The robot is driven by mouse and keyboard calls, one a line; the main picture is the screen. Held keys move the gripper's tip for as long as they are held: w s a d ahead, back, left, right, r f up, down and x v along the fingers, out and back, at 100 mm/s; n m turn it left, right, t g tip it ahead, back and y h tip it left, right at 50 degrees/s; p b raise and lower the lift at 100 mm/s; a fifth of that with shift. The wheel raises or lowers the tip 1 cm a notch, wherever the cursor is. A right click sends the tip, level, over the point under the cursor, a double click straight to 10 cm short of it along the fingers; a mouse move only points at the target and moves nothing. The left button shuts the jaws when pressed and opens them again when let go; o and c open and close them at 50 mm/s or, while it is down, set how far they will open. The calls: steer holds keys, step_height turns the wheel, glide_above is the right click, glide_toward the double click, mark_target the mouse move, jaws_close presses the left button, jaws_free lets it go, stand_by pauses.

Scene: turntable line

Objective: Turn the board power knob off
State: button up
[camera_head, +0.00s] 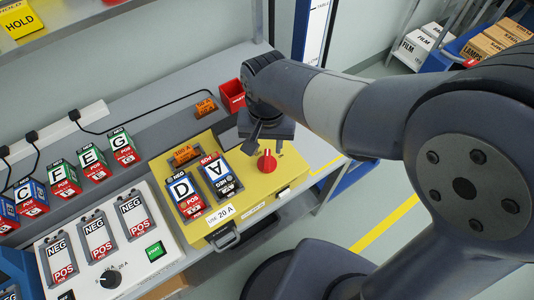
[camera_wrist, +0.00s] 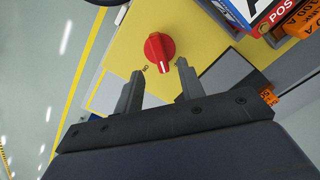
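The red power knob (camera_head: 266,161) sits on the right part of the yellow board (camera_head: 252,190). In the wrist view the knob (camera_wrist: 159,50) is round with a raised grip and a white mark at its lower end. My gripper (camera_wrist: 158,78) is open, its two fingers apart, with the knob just beyond the fingertips and roughly centred between them. Nothing is between the fingers. In the head view my gripper (camera_head: 262,140) is over the board behind the knob, and its fingertips are partly hidden.
Battery blocks D (camera_head: 182,190) and A (camera_head: 219,175) stand in slots left of the knob. A red bin (camera_head: 232,96) stands behind. A white charger panel (camera_head: 105,238) with a black dial and green button is at the left. A dark handle (camera_head: 226,237) is on the board's front.

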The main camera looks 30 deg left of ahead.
mark_target(267, 159)
step_height(267, 159, down, 6)
steer(key=shift+c, duration=0.3)
jaws_close()
stand_by(0.3)
